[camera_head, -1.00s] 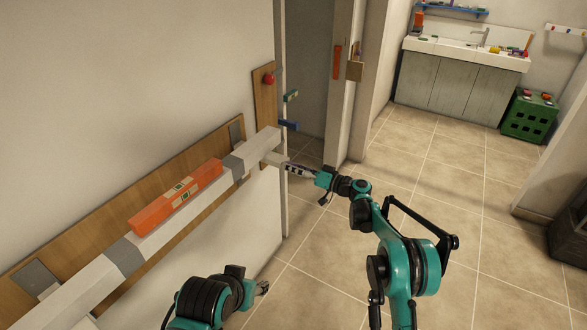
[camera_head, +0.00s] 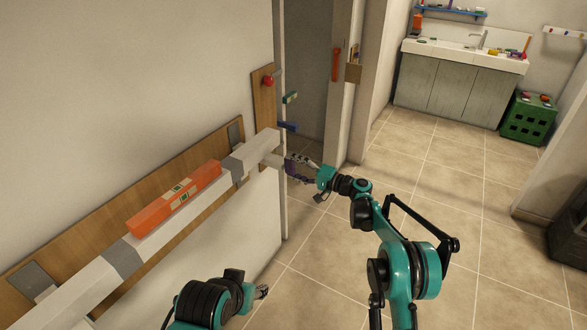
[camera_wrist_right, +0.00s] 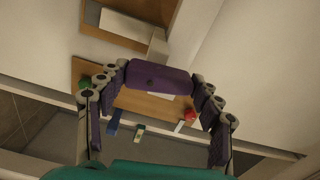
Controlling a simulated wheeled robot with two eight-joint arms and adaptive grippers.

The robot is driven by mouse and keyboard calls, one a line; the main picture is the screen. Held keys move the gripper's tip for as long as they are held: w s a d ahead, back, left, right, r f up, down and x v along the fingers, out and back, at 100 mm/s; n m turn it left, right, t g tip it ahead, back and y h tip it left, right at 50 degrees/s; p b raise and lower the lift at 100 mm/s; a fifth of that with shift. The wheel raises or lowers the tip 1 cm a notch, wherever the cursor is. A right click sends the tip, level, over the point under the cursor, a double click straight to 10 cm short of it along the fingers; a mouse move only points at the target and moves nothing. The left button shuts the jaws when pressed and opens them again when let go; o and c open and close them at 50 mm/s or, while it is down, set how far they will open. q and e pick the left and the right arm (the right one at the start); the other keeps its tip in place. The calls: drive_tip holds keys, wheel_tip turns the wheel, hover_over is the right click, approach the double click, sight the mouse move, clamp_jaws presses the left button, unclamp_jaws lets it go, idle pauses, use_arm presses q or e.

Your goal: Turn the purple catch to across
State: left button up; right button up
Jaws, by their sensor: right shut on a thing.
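The purple catch (camera_wrist_right: 160,78) is at the end of the white bar (camera_head: 262,143), on the wall by the doorway. In the right wrist view it lies crosswise between the two fingers of my right gripper (camera_wrist_right: 160,100), which are shut on it. In the head view my right gripper (camera_head: 299,168) is at the bar's end, and its fingers largely hide the catch. My left gripper (camera_head: 262,291) is low in the head view, away from the bar; its fingers are too small to judge.
A red knob (camera_head: 269,81), a green catch (camera_head: 291,97) and a blue catch (camera_head: 289,126) are near the doorway, above the bar's end. An orange level (camera_head: 175,198) lies on the bar. A green crate (camera_head: 528,119) and a sink unit stand far back.

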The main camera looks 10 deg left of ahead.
drive_tip(key=shift+m, duration=0.7)
drive_tip(key=shift+w, duration=0.1)
drive_tip(key=o, duration=1.2)
drive_tip(key=shift+c, duration=0.2)
drive_tip(key=v, duration=1.2)
